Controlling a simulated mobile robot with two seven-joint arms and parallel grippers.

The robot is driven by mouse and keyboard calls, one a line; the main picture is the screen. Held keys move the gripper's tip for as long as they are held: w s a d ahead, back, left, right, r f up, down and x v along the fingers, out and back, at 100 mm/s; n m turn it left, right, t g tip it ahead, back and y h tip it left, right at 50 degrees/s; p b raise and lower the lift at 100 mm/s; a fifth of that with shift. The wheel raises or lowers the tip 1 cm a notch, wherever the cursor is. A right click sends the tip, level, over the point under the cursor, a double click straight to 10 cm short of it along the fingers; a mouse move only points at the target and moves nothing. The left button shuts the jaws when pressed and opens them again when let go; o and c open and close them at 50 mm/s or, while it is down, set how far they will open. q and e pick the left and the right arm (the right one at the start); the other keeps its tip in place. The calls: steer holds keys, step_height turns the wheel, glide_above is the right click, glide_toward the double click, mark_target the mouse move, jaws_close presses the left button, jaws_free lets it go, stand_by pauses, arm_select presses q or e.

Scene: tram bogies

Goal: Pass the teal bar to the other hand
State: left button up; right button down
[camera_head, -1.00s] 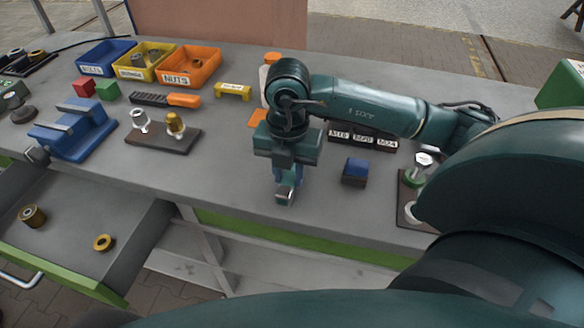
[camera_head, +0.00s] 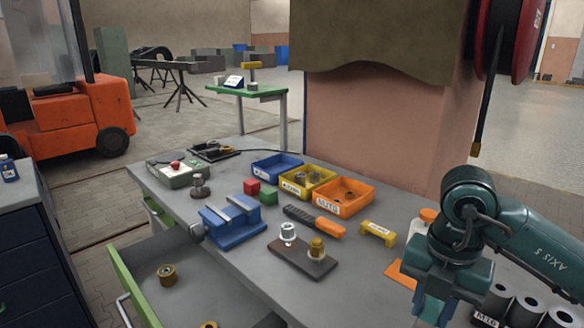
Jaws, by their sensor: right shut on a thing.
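My right gripper (camera_head: 432,310) hangs over the bench at the lower right, pointing down, its lower end close to the bottom edge of the picture. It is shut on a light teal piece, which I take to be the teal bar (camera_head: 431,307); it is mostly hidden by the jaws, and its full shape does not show. My left gripper is not in view.
The grey bench (camera_head: 345,285) carries a blue vise (camera_head: 232,225), a dark stand with two fittings (camera_head: 300,262), an orange-handled tool (camera_head: 315,220), a yellow block (camera_head: 379,233) and blue, yellow and orange bins (camera_head: 345,207). An open drawer (camera_head: 185,290) juts out at the lower left.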

steer(key=n, duration=0.3)
steer(key=a+n, duration=0.1)
steer(key=n, duration=0.2)
steer(key=shift+w+f, duration=0.15)
steer(key=shift+f, duration=0.05)
steer(key=n, duration=0.4)
steer(key=shift+a+f, duration=0.25)
arm_select(q)
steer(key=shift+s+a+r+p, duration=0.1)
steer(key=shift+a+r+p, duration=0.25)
steer(key=shift+p, duration=0.65)
arm_select(e)
steer(key=a+f+n, duration=0.1)
steer(key=n, duration=1)
steer(key=a+f+n, duration=0.1)
steer(key=n, duration=1.1)
steer(key=a+f+n, duration=0.1)
steer(key=f+n, duration=0.1)
steer(key=n, duration=0.9)
steer(key=shift+w+n, duration=0.15)
steer(key=shift+n, duration=0.15)
steer(key=shift+a, duration=0.1)
